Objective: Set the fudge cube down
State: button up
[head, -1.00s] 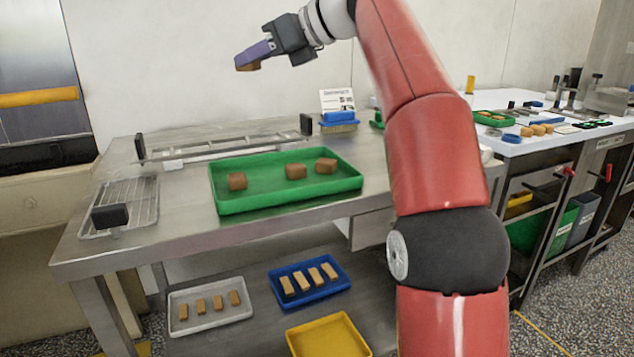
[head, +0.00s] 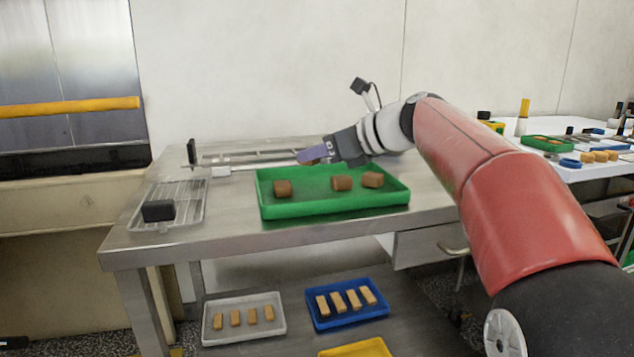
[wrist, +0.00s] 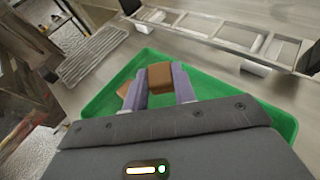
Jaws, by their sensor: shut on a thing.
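My gripper (head: 308,156) is shut on a brown fudge cube (wrist: 160,77), which sits between its two purple fingers in the wrist view. In the head view the held cube is mostly hidden by the fingers. The gripper is near the far side of the green tray (head: 335,209); in the wrist view the tray lies beneath it. I cannot tell how high the cube is above the tray. The tray holds three other brown cubes, at left (head: 282,188), middle (head: 342,183) and right (head: 372,179). One cube (wrist: 124,90) shows partly behind a finger in the wrist view.
A wire rack (head: 150,190) with a black block (head: 158,211) lies on the steel table (head: 230,228) left of the tray. A metal frame (head: 250,157) runs behind the tray. A grey tray (head: 243,337) and a blue tray (head: 346,313) with bars are on the lower shelf.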

aim_at(317, 187)
jog(key=shift+f+b, duration=0.55)
jog(key=shift+f, duration=1.55)
jog(key=shift+f, duration=0.2)
jog(key=o, duration=0.8)
jog(key=shift+c, duration=0.2)
jog(key=shift+r, duration=0.15)
jog(key=shift+s+d+r, duration=0.1)
jog(key=shift+d+r, duration=0.05)
jog(key=shift+d, duration=0.05)
jog(key=v, duration=1.1)
jog(key=shift+s+d+p, duration=0.15)
jog(key=shift+p, duration=0.2)
